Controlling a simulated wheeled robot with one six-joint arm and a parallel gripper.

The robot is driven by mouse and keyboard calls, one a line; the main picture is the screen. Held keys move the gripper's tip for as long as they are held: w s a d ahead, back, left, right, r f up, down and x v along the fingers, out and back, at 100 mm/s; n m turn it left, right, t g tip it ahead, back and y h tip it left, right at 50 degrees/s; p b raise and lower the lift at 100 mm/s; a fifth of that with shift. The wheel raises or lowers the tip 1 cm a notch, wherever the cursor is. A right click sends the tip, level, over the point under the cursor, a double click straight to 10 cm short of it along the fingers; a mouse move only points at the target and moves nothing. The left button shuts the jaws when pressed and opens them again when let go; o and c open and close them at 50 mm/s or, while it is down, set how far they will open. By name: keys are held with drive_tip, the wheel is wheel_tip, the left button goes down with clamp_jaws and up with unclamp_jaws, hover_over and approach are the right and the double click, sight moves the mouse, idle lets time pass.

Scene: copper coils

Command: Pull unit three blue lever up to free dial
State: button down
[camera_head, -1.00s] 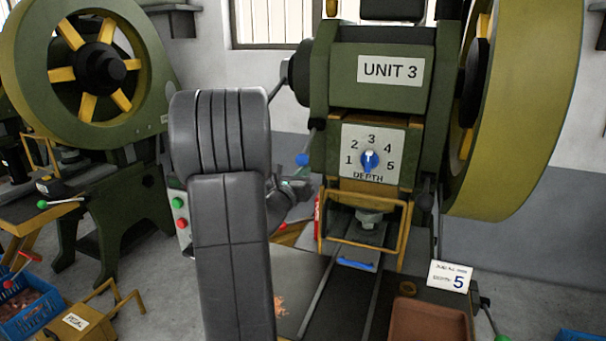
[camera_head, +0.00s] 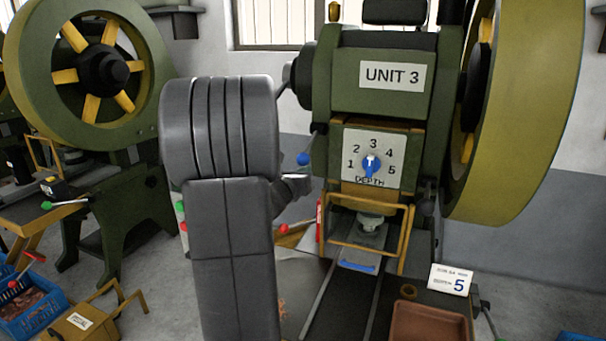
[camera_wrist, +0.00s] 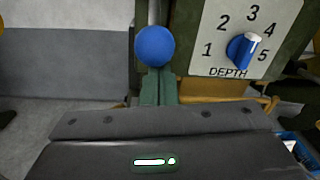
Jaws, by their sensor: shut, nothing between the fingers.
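The blue lever knob (camera_head: 303,159) is at the left side of the unit 3 press (camera_head: 345,80), beside the dial plate. In the wrist view the round blue knob (camera_wrist: 155,46) stands right above my gripper's green fingertips (camera_wrist: 158,84). The fingers are shut with nothing between them; whether they touch the knob I cannot tell. In the head view my gripper (camera_head: 294,186) is below the knob and partly hidden by my arm. The blue dial (camera_head: 371,166) is on the white DEPTH plate. In the wrist view the dial's (camera_wrist: 242,49) white-marked end points up-right, near the 4.
A yellow guard frame (camera_head: 407,235) stands below the dial. A yellow flywheel (camera_head: 535,100) is on the right. Another green press (camera_head: 140,100) stands at the left.

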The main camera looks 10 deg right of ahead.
wheel_tip(320, 180, down, 4)
drive_tip(key=d+b, duration=0.1)
drive_tip(key=b, duration=0.4)
drive_tip(key=v, duration=0.9)
drive_tip(key=shift+s+a, duration=0.15)
drive_tip(key=shift+a, duration=0.05)
drive_tip(key=shift+r, duration=0.1)
drive_tip(key=w+d+r+p, duration=0.3)
drive_tip(key=w+d+p, duration=0.1)
drive_tip(key=w+p, duration=0.2)
drive_tip(key=shift+w+d+r, duration=0.35)
drive_tip(key=shift+w+d, duration=0.05)
drive_tip(key=shift+w, duration=0.25)
